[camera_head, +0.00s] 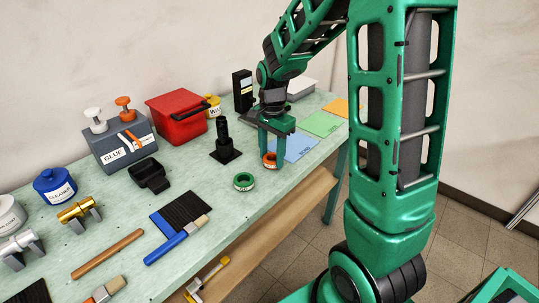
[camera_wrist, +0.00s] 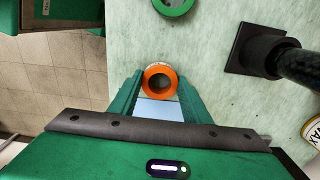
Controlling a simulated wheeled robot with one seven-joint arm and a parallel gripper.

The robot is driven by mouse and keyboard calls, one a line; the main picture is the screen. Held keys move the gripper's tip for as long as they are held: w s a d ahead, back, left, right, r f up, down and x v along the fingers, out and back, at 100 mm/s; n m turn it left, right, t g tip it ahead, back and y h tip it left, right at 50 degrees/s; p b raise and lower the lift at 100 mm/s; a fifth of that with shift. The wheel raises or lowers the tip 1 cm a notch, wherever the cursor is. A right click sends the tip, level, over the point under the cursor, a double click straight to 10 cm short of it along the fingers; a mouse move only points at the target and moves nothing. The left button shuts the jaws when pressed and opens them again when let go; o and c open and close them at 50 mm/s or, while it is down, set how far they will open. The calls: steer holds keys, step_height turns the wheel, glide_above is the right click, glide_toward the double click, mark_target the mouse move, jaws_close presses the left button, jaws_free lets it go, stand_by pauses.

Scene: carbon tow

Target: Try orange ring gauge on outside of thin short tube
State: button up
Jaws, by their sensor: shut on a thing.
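The orange ring gauge (camera_head: 269,161) is between the two green fingers of my gripper (camera_head: 271,162), at the right part of the table. In the wrist view the orange ring (camera_wrist: 148,86) sits between the fingertips (camera_wrist: 160,82), its hole facing the camera. My gripper is shut on it; whether the ring touches the table top is unclear. A short gold tube (camera_head: 77,210) and a silver tube (camera_head: 16,243) lie on grey stands at the left. I cannot tell which is the thin short tube.
A green ring (camera_head: 244,181) lies near the orange one. A black post on a square base (camera_head: 223,140) stands behind. Blue (camera_head: 299,147), green (camera_head: 321,124) and orange sheets lie to the right.

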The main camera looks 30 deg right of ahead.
steer(key=shift+f, duration=0.15)
steer(key=o, duration=1.1)
steer(key=shift+r, duration=5.4)
steer(key=s+d+f+n, duration=0.1)
steer(key=s+n, duration=0.3)
steer(key=s, duration=0.9)
steer(key=s+d+f+n, duration=0.1)
steer(key=s+d+n, duration=0.3)
steer(key=s, duration=1)
steer(key=shift+d+f, duration=0.2)
steer(key=shift+f, duration=0.05)
